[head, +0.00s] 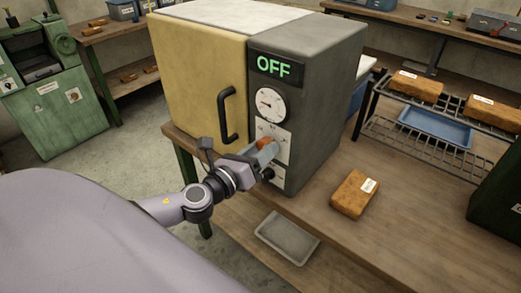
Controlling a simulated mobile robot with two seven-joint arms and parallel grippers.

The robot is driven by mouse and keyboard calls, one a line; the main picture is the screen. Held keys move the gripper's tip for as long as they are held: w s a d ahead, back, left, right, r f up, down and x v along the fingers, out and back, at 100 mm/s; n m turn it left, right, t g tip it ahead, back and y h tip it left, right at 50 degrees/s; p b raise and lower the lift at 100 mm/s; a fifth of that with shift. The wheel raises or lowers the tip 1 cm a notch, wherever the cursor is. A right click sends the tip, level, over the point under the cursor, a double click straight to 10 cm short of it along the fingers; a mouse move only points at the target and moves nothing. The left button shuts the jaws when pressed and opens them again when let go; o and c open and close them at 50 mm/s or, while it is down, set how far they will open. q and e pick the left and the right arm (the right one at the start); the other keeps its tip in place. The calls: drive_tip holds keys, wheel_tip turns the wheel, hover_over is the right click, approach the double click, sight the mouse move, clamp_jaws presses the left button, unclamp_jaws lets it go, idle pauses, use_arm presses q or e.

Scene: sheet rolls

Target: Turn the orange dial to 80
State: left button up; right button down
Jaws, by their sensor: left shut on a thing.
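The oven-like box (335,50) stands on the wooden bench, with a yellow door on its left and a dark control panel on its right. A green display (274,67) on the panel reads OFF. A round white gauge (269,104) sits below it. The orange dial (265,142) is below the gauge, mostly hidden by my left gripper. My left gripper (266,150) reaches in from the left and is shut on the dial. The dial's scale and setting cannot be read. A black knob (268,174) sits just below. My right gripper is not in view.
The black door handle (228,115) sticks out left of my gripper. A wire rack (420,145) with blocks and a blue tray stands at the right.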

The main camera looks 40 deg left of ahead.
use_arm(q)
drive_tip(key=m, duration=0.6)
drive_tip(key=shift+m, duration=0.4)
idle(0.4)
drive_tip(key=o, duration=1.1)
drive_tip(key=shift+c, duration=0.2)
drive_tip(key=s+b, duration=0.1)
drive_tip(key=s, duration=0.6)
drive_tip(key=shift+a, duration=0.3)
drive_tip(key=shift+f, duration=0.1)
